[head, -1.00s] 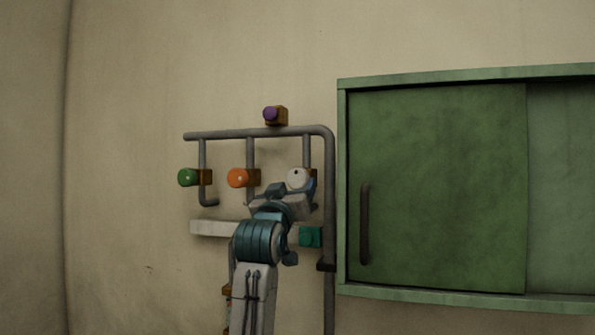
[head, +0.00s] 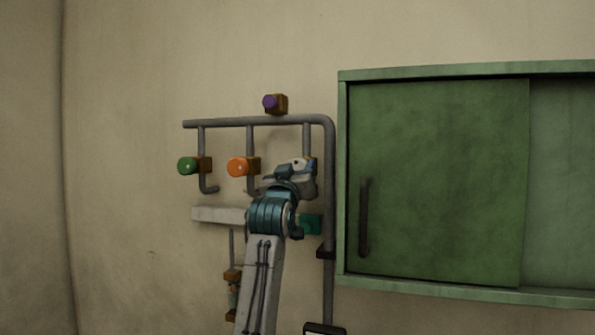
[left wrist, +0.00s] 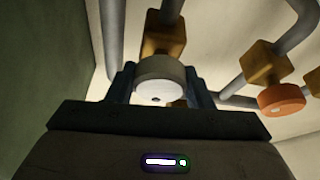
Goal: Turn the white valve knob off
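The white valve knob (head: 300,161) is on the pipe frame, right of the orange knob, partly hidden by my left gripper (head: 300,172) in the head view. In the left wrist view the white knob (left wrist: 158,82) faces the camera, with a small dark mark on its face. It sits between the two blue fingers of my left gripper (left wrist: 160,88), one on each side. The fingers look open, with little room beside the knob; firm contact cannot be made out. My right gripper is not in view.
An orange knob (head: 237,167), a green knob (head: 187,166) and a purple knob (head: 270,102) are on the same grey pipes (head: 230,123). A green cabinet (head: 435,180) with a dark handle stands close on the right.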

